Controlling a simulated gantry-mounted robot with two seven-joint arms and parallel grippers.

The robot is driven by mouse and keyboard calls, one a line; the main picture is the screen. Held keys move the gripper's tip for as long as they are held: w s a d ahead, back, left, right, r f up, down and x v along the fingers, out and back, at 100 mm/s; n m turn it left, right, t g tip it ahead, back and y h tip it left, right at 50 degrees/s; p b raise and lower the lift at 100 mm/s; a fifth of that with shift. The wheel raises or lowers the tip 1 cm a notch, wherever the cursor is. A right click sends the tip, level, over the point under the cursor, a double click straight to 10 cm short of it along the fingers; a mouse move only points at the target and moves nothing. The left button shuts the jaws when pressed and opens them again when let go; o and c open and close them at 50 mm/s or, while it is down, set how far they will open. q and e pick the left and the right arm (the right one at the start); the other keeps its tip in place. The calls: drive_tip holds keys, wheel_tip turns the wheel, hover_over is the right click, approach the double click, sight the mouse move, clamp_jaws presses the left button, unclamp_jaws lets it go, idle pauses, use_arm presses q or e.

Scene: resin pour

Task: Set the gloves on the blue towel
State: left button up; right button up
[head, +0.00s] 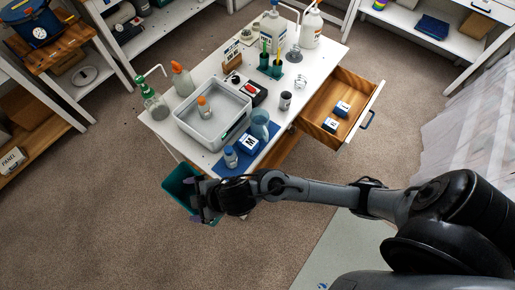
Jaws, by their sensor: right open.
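A blue towel (229,168) lies flat at the front edge of the white table. On it stand a small dark blue box marked "M" (249,144), a small bottle with a blue cap (231,156) and a clear bluish jug (260,126). Two similar blue and white packs, (342,108) and (331,125), lie in the open wooden drawer. No loose gloves can be made out; these labelled packs may be the gloves. My right gripper (199,204) is open, in front of the table over the teal bin, apart from the towel. My left gripper is out of view.
The drawer (350,88) juts out to the right. A teal bin (178,184) stands on the floor below. Shelves surround the carpet.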

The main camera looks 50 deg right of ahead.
drive_tip(key=s+d+f+m+g+h, duration=0.2)
drive_tip(key=s+d+m, duration=0.3)
drive_tip(key=s+d, duration=0.2)
drive_tip(key=s+d+f+m+g+h, duration=0.1)
drive_tip(key=s+d+m+g+h, duration=0.1)
drive_tip(key=s+d+m, duration=0.3)
drive_tip(key=s+d, duration=0.3)
drive_tip(key=d, duration=0.3)
drive_tip(key=shift+d+f+m+h, duration=0.3)
drive_tip(key=shift+d+f+h, duration=0.05)
drive_tip(key=shift+d+h, duration=0.05)
drive_tip(key=shift+r, duration=0.1)
